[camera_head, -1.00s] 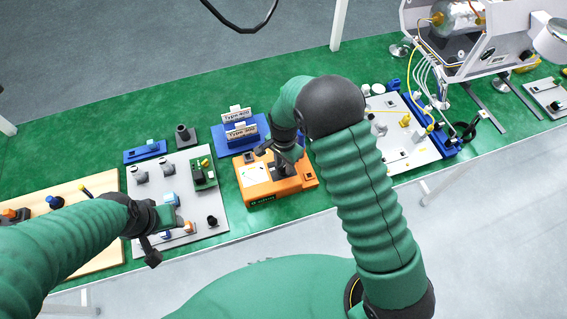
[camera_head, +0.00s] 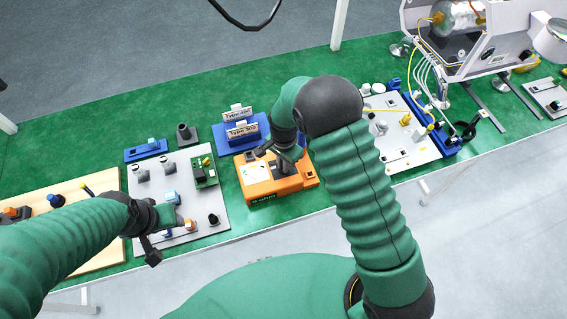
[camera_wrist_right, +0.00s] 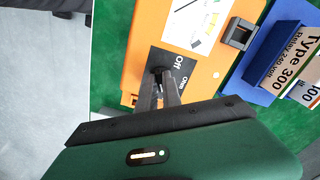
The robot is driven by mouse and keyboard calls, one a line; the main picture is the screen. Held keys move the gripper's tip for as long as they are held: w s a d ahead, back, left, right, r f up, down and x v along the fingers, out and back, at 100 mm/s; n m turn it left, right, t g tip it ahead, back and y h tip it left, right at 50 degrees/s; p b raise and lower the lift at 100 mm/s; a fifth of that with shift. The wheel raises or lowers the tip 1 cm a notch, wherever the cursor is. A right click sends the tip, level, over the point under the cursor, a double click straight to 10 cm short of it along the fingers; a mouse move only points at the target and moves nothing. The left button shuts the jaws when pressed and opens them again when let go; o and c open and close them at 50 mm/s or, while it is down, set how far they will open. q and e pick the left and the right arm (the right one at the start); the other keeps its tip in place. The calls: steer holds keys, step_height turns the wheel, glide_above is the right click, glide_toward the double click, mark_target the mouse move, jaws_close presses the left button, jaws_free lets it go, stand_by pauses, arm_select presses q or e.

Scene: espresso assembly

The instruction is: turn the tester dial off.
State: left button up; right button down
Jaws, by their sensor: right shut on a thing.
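The orange tester (camera_head: 262,184) stands on the green table in the middle of the head view. My right gripper (camera_head: 284,164) is over the tester. In the right wrist view, its fingers (camera_wrist_right: 162,88) are shut on the small black dial (camera_wrist_right: 160,71) at the plate. The fingers hide part of the dial, so its exact angle cannot be told. My left gripper (camera_head: 170,226) hangs over the light grey board at the left; its jaw opening is unclear.
A blue holder (camera_head: 216,137) with "Type 400" and "Type 300" cards stands behind the tester. A grey parts board (camera_head: 150,205) lies left of it, a white parts board (camera_head: 425,152) right. A large machine (camera_head: 475,50) stands at the back right.

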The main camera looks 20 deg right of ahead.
steer(key=shift+w+r, duration=0.1)
steer(key=shift+w, duration=0.05)
steer(key=n, duration=0.6)
steer(key=shift+w+d+n, duration=0.1)
steer(key=shift+n, duration=0.3)
steer(key=n, duration=0.6)
steer(key=shift+w+r+p, duration=0.1)
steer(key=shift+r+p, duration=0.05)
steer(key=shift+p, duration=0.25)
steer(key=n, duration=0.5)
steer(key=shift+n+p, duration=0.35)
steer(key=shift+n, duration=0.05)
steer(key=n+p, duration=0.1)
steer(key=n, duration=0.4)
steer(key=c, duration=1.6)
jaws_free()
steer(key=shift+o, duration=0.4)
steer(key=shift+f, duration=0.2)
